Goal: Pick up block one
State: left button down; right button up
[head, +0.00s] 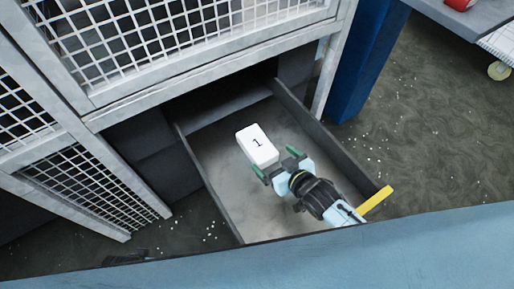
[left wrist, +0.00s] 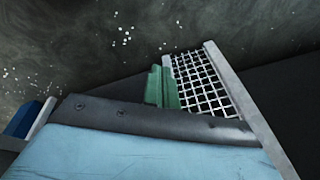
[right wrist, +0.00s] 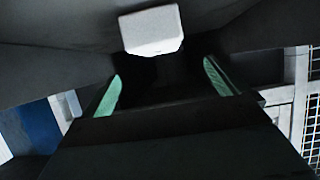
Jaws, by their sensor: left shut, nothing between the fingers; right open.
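Block one (head: 257,144) is a white block with a "1" on its top face. It lies in the open grey drawer (head: 220,197). My right gripper (head: 277,164) is over the drawer, close to the near end of the block, with its green fingers apart. In the right wrist view the block (right wrist: 151,30) shows ahead, beyond the two open fingers (right wrist: 165,90), and nothing is between them. My left gripper (left wrist: 162,87) shows in the left wrist view with its green fingers together and empty, away from the block.
The drawer's side walls (head: 335,143) stand on both sides of my right gripper, and a yellow handle strip (head: 375,200) is at its near right corner. A grey mesh cage (head: 190,40) stands above and behind. A blue post (head: 366,65) is to the right.

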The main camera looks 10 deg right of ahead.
aim_at(259, 146)
jog(key=b+x, duration=0.1)
jog(key=x, duration=0.2)
jog(key=shift+w+a+f, duration=0.15)
jog(key=shift+w+f, duration=0.1)
jog(key=shift+w, duration=0.05)
jog(key=shift+w+a+f+b, duration=0.25)
jog(key=shift+w+b, duration=0.15)
jog(key=shift+w, duration=0.25)
jog(key=b+x, duration=0.2)
jog(key=x, duration=0.2)
jog(key=shift+d, duration=0.15)
jog(key=shift+w+f+b, duration=0.1)
jog(key=shift+w+b, duration=0.25)
jog(key=shift+w, duration=0.05)
jog(key=c, duration=1.1)
pick_arm(q)
jog(key=w+d+r+t+h, duration=0.1)
jog(key=d+r, duration=0.4)
jog(key=r, duration=0.6)
jog(key=shift+w+d+r, duration=0.25)
jog(key=shift+w, duration=0.1)
pick_arm(e)
jog(key=shift+o, duration=0.2)
